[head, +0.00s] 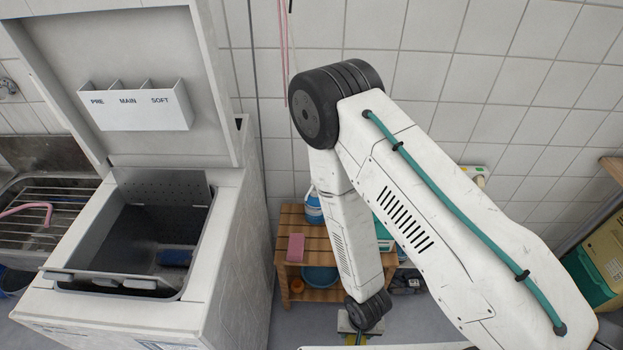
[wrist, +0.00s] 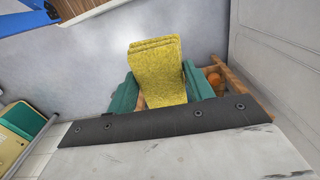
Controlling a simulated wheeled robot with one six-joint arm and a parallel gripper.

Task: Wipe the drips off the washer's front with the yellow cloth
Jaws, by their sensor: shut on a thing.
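The white washer (head: 235,230) stands at the left of the head view with its lid raised and its tub open. Its front drops away at the bottom edge of that view, and I see no drips on what shows. The folded yellow cloth (wrist: 158,58) is between the teal fingers of my gripper (wrist: 160,88) in the wrist view. The gripper is shut on it, and the cloth sticks out past the fingertips. In the head view my gripper (head: 356,339) is mostly cut off at the bottom edge, to the right of the washer.
A wooden shelf (head: 262,250) stands by the tiled wall, with a pink block (head: 295,247), a blue tub (head: 313,206) and a blue basin (head: 320,277). A sink with a wire rack (head: 30,225) is left of the washer. A green and yellow box (head: 603,262) is at the far right.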

